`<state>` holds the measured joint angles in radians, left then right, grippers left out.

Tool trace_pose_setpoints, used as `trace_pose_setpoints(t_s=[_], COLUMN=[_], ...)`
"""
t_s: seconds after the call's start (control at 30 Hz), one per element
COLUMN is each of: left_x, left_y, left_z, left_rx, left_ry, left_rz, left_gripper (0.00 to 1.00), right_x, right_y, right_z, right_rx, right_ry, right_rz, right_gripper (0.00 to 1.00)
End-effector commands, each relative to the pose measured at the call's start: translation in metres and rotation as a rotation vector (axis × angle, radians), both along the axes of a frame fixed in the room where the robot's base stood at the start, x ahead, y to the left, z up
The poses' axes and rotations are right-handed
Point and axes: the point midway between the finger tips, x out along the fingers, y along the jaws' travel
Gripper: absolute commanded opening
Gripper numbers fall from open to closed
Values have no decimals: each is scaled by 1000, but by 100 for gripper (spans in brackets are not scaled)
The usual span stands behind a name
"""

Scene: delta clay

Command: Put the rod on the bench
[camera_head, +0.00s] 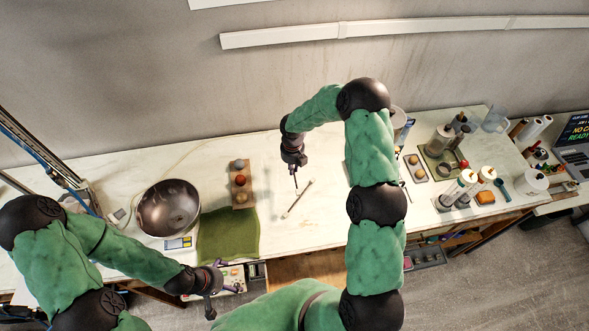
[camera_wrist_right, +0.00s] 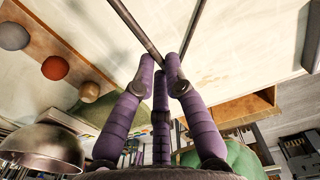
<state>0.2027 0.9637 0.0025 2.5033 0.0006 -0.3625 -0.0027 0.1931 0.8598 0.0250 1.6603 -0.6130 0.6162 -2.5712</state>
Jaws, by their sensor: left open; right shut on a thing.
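My right gripper (camera_head: 295,172) is low over the middle of the bench (camera_head: 335,215), shut on a thin dark rod (camera_head: 296,184) that points down. A pale stick with dark ends (camera_head: 299,198) shows just below it, slanting on the bench top. In the right wrist view two thin bars converge at the shut purple fingertips (camera_wrist_right: 168,75); I cannot tell there which is gripped. Whether the rod touches the bench is unclear. My left gripper (camera_head: 210,303) is open and empty, in front of the bench's near edge.
Left of the right gripper are a wooden block with several balls (camera_head: 241,195), a green cloth (camera_head: 228,236) and a metal bowl (camera_head: 168,207). A green tray (camera_head: 434,172) and white containers (camera_head: 468,177) stand to the right. Bench space around the pale stick is clear.

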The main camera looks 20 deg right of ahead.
Motion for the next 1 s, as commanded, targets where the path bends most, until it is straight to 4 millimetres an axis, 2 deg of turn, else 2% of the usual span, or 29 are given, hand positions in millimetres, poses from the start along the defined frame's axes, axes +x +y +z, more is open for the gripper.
trace_pose_setpoints(t_s=[0.2, 0.4, 0.57, 0.9, 1.0], left_x=[0, 0, 0, 0, 0], left_y=[0, 0, 0, 0, 0], left_z=[6, 9, 9, 22, 22], left_rx=[0, 0, 0, 0, 0], left_ry=[0, 0, 0, 0, 0], left_rz=[0, 0, 0, 0, 0], left_gripper=[100, 100, 100, 100, 100], right_x=[19, 32, 35, 37, 38], right_y=[-13, -21, -23, -25, -25], right_z=[-31, -48, -53, -84, -87], right_rx=[1, 0, 0, 1, 0], right_ry=[3, 1, 1, 3, 1], right_rz=[0, 1, 0, 1, 1], right_gripper=[0, 0, 0, 0, 0])
